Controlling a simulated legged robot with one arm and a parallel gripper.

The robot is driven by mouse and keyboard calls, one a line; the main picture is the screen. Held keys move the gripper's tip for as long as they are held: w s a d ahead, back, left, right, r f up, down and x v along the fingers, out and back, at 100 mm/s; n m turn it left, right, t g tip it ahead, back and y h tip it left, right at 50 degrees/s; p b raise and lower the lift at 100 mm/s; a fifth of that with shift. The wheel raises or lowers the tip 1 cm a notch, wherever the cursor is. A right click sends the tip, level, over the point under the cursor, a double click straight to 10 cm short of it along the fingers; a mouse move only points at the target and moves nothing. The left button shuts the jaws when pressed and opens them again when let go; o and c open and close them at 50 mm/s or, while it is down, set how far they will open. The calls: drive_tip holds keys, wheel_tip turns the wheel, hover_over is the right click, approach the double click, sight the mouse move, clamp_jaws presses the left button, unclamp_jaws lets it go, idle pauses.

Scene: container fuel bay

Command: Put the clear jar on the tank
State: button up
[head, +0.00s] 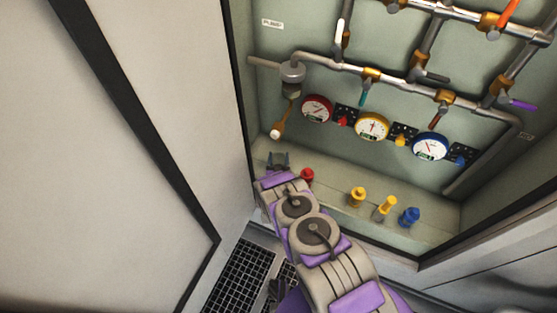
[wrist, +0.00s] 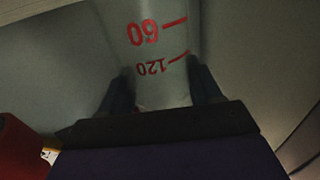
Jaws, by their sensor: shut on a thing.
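The clear jar (wrist: 155,45) shows in the wrist view as a pale, see-through body with red marks 60 and 120, which appear upside down. My gripper (head: 278,160) is shut on it, with one dark finger on each side of the jar near the 120 mark. In the head view my gripper is over the left end of the ledge inside the bay, and I cannot make out the jar there. I cannot tell which thing is the tank; a round grey fitting (head: 292,72) sits on the pipe above my gripper.
On the ledge (head: 335,205) stand a red knob (head: 307,176), two yellow ones (head: 357,197) and a blue one (head: 409,217). Red, yellow and blue gauges (head: 372,126) and pipes line the back wall. A tan, white-tipped handle (head: 280,122) hangs above my gripper. A pale panel (head: 150,60) stands close left.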

drive_tip(key=o, duration=1)
drive_tip(key=shift+a, duration=0.2)
drive_tip(key=shift+o, duration=0.2)
drive_tip(key=shift+d, duration=0.1)
drive_tip(key=s+p, duration=0.1)
drive_tip(key=s, duration=1.1)
drive_tip(key=shift+d+p, duration=0.25)
drive_tip(key=shift+p, duration=0.1)
drive_tip(key=shift+s, duration=0.1)
